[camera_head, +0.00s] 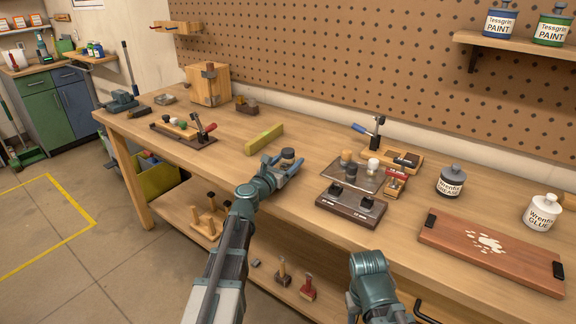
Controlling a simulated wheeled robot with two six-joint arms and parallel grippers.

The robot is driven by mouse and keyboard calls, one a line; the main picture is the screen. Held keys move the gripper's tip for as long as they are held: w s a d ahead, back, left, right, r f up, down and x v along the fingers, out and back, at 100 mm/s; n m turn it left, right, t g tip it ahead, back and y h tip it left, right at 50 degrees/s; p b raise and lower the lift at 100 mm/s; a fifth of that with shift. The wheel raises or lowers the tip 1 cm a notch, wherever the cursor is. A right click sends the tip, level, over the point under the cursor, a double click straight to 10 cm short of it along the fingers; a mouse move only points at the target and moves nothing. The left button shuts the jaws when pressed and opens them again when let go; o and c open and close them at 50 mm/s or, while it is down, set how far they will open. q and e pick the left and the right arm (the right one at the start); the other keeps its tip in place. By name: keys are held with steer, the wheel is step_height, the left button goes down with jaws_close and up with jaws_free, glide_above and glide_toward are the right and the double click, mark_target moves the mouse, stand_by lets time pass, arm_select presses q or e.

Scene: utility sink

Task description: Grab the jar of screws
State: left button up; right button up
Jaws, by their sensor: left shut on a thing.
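My left gripper (285,165) is over the near part of the workbench, left of the middle. It is shut on a small jar with a dark round lid (288,153), which looks like the jar of screws. The lid shows above the blue fingers; the jar's body and contents are mostly hidden behind them. I cannot tell whether the jar touches the bench top. Part of my right arm (370,280) shows at the bottom, in front of the bench edge, but its gripper is not visible.
A yellow-green block (263,139) lies behind and left of my left gripper. To the right are a dark base with knobs (350,203), a clear plate (353,176), a grease jar (450,182), a glue jar (541,213) and a wooden tray (490,258).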

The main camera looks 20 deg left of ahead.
arm_select(q)
jaws_close()
steer(key=shift+r, duration=0.1)
arm_select(e)
steer(key=shift+r, duration=0.15)
